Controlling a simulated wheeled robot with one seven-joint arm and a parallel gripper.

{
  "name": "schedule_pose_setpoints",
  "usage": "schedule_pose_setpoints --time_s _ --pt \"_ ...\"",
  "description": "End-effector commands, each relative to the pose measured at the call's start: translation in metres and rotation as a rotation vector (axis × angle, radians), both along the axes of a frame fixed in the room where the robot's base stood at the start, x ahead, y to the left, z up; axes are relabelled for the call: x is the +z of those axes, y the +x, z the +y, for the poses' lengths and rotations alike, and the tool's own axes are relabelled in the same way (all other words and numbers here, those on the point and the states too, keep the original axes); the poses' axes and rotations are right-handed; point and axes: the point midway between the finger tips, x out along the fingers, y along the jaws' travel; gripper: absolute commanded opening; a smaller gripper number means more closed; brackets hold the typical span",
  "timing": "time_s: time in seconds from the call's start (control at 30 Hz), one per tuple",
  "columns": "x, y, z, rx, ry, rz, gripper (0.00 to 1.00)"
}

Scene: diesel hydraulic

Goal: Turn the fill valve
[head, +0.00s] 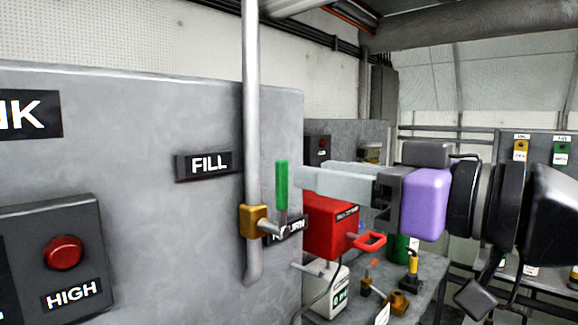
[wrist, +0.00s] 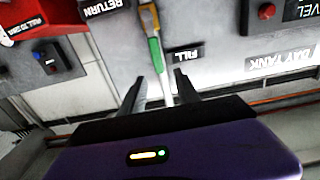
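The fill valve has a green lever handle (head: 282,185) that stands upright beside a brass body (head: 254,221) on a vertical grey pipe (head: 251,120). The FILL label (head: 208,164) is on the tank panel left of the pipe. My gripper (head: 308,177) is at the right of the handle in the head view, with its fingers pointing left at it. In the wrist view my gripper (wrist: 163,78) is open. The green handle (wrist: 155,54) shows just ahead of and between the fingertips. I cannot tell whether a finger touches it.
A red box (head: 328,225) with a red pull handle stands below my gripper, partly over the RETURN label (head: 290,230). A grey bench (head: 430,280) holds small fittings at the lower right. A HIGH indicator box (head: 60,255) is on the panel at left.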

Motion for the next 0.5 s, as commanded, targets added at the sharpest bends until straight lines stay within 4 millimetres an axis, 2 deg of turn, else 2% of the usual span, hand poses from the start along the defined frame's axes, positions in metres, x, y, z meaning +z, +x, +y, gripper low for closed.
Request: schedule_pose_setpoints --time_s 0.5 --pt "0.0 0.041 0.052 -0.001 -0.001 0.007 0.38"
